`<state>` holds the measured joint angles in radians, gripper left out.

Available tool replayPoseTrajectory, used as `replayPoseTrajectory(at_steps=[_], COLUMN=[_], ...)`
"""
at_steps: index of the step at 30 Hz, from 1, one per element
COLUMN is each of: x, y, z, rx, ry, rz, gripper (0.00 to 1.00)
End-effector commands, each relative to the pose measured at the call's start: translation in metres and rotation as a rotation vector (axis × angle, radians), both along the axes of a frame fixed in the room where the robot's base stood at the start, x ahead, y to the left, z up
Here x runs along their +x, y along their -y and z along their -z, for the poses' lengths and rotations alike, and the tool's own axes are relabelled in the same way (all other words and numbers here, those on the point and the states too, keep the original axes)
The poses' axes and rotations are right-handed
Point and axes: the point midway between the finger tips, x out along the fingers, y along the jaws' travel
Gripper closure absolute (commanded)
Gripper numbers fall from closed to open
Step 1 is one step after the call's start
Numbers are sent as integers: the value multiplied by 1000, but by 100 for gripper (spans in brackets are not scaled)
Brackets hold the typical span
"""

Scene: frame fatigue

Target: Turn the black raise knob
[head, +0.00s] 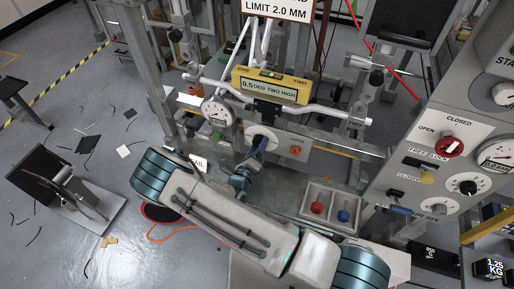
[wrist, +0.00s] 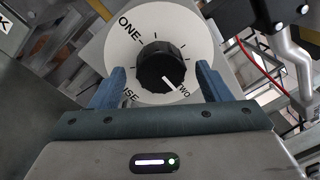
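The black raise knob (wrist: 160,68) sits at the middle of a round white dial (wrist: 112,40) in the wrist view. The dial is marked ONE at upper left, TWO at lower right, and partly hidden letters ending in "ISE". The knob's white pointer line points toward TWO. My gripper (wrist: 160,72) is open, with one blue finger on each side of the knob and a visible gap on both sides. In the head view the white dial (head: 255,131) shows behind my gripper (head: 255,148), which hides most of the knob.
Right of the dial is an orange-red knob (head: 295,150). Above is a yellow level gauge (head: 270,85) reading 0.5 deg, two high, on a metal bar. A tray (head: 332,195) with a red and a blue knob lies right of my arm. A control panel (head: 450,150) stands at right.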

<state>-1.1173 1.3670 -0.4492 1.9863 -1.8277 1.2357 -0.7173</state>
Motion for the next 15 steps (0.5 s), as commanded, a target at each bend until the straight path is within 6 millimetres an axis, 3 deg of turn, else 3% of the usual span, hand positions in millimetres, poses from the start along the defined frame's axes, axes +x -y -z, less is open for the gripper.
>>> replayPoseTrajectory(at_steps=[8, 15], x=[-6, -48], y=[-2, -19], z=[2, 5], rx=[0, 1], ry=[-2, -2], rz=[1, -2], gripper=[29, 29])
